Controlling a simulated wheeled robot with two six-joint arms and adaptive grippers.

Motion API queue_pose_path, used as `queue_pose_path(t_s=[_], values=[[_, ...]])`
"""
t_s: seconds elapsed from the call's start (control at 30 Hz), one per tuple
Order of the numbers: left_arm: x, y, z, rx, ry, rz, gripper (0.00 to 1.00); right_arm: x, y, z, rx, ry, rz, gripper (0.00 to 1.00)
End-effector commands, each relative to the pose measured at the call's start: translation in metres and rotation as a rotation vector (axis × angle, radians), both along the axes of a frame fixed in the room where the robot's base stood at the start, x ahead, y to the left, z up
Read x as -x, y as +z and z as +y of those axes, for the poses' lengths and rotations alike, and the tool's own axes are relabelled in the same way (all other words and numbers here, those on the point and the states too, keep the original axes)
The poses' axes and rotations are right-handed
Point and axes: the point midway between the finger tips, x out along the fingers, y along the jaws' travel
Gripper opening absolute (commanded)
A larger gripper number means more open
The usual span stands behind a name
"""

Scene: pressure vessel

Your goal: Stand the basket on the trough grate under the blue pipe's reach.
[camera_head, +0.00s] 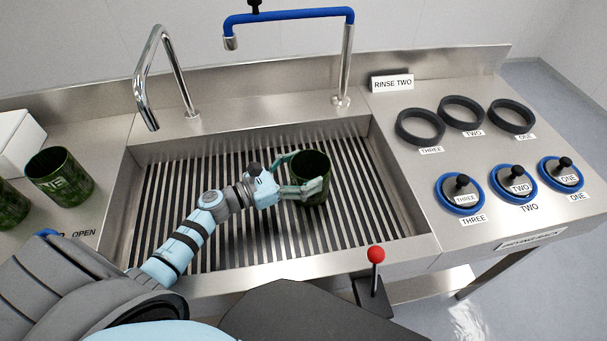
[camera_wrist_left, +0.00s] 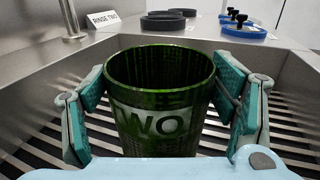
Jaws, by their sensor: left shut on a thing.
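The dark green basket (camera_head: 312,172), marked TWO in the left wrist view (camera_wrist_left: 160,115), is upright over the trough grate (camera_head: 262,235), right of its middle. I cannot tell whether its base touches the bars. My left gripper (camera_head: 303,186) is shut on the basket, with one finger on each side; the fingers also show in the left wrist view (camera_wrist_left: 160,100). The blue pipe (camera_head: 290,16) spans above the back of the trough, its silver spout at its left end. The basket is in front of and below the pipe. My right gripper is not in view.
A plain chrome tap (camera_head: 160,75) stands at the back left. Green baskets (camera_head: 60,178) are on the left counter beside a white box (camera_head: 18,140). Black rings (camera_head: 420,127) and blue-rimmed, black-knobbed lids (camera_head: 460,193) are at right. A red-knobbed lever (camera_head: 376,256) stands in front.

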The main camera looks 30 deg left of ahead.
Motion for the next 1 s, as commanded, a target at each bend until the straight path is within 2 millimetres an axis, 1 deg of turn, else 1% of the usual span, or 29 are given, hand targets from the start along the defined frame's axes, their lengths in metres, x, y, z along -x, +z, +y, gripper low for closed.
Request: queue_pose_path(t_s=[0.2, 0.37, 0.4, 0.47, 0.5, 0.83, 0.93, 0.97, 1.0], values=[[-0.0003, 0.0006, -0.0003, 0.001, -0.001, -0.003, 0.19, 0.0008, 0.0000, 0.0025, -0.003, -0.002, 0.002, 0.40], [-0.0002, -0.0041, -0.0002, 0.000, -0.001, -0.002, 0.19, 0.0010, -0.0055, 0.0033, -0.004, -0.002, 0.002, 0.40], [0.0000, -0.0043, -0.0001, 0.000, -0.001, -0.001, 0.82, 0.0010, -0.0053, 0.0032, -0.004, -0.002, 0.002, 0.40], [0.0000, -0.0036, -0.0001, 0.000, -0.001, -0.001, 0.92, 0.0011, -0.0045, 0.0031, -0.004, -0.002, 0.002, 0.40], [0.0000, -0.0035, -0.0001, 0.000, -0.001, -0.001, 0.98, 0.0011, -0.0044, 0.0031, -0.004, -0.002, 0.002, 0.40], [-0.0001, -0.0030, -0.0001, 0.001, -0.001, -0.001, 0.99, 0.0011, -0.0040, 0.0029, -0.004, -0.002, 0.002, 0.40], [-0.0001, 0.0013, -0.0001, 0.001, -0.001, -0.001, 0.99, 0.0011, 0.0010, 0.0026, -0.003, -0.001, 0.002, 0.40], [0.0004, 0.0030, 0.0003, 0.001, -0.001, -0.001, 0.99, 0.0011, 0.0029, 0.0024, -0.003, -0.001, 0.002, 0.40], [0.0053, -0.0006, 0.0040, -0.001, -0.001, 0.001, 0.99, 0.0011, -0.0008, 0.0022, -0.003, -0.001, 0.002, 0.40]])
